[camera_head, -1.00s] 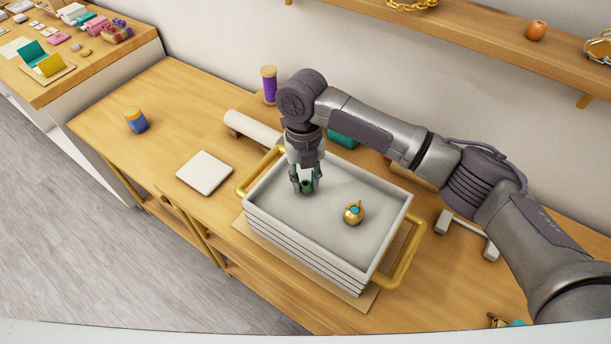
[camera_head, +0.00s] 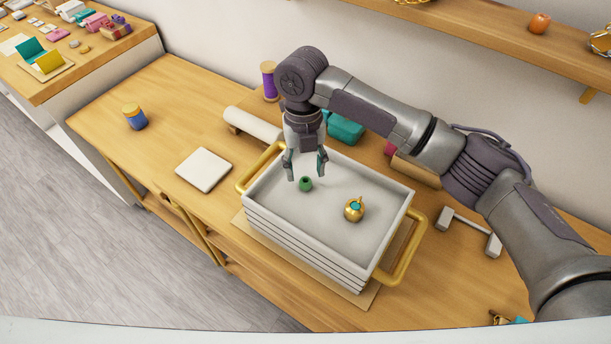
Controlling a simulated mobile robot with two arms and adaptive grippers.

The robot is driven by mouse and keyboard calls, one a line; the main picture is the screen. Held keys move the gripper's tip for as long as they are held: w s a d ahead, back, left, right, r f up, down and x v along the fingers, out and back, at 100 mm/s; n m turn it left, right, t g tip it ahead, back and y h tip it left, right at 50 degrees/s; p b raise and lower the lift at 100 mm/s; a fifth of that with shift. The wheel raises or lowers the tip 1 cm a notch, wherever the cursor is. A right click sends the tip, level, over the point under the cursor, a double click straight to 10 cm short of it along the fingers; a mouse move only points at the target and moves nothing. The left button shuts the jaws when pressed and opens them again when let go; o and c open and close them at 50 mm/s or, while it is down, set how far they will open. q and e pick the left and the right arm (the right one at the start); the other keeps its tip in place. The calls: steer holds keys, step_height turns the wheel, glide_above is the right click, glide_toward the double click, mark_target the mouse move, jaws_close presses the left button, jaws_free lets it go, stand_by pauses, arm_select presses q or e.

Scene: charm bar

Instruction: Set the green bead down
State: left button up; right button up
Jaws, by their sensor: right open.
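The small green bead (camera_head: 306,184) rests on the grey floor of the white tray (camera_head: 276,234), in its back left part. My right gripper (camera_head: 306,172) is open just above and behind the bead, with its two fingers spread and nothing between them. The bead appears clear of the fingers. A round gold charm with a teal inset (camera_head: 354,209) sits in the tray to the right of the bead. My left gripper is not in view.
The tray has gold handles (camera_head: 402,250) and stands on the wooden table. A white square pad (camera_head: 203,170) lies left of it. A blue and yellow jar (camera_head: 135,117), a purple spool (camera_head: 269,82) and a teal box (camera_head: 345,128) stand around. The tray's front part is bare.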

step_height(320, 180, up, 9)
steer(key=w+b, duration=0.1)
steer(key=shift+w+a+b, duration=0.15)
steer(key=shift+w+b, duration=0.05)
steer(key=shift+b, duration=0.2)
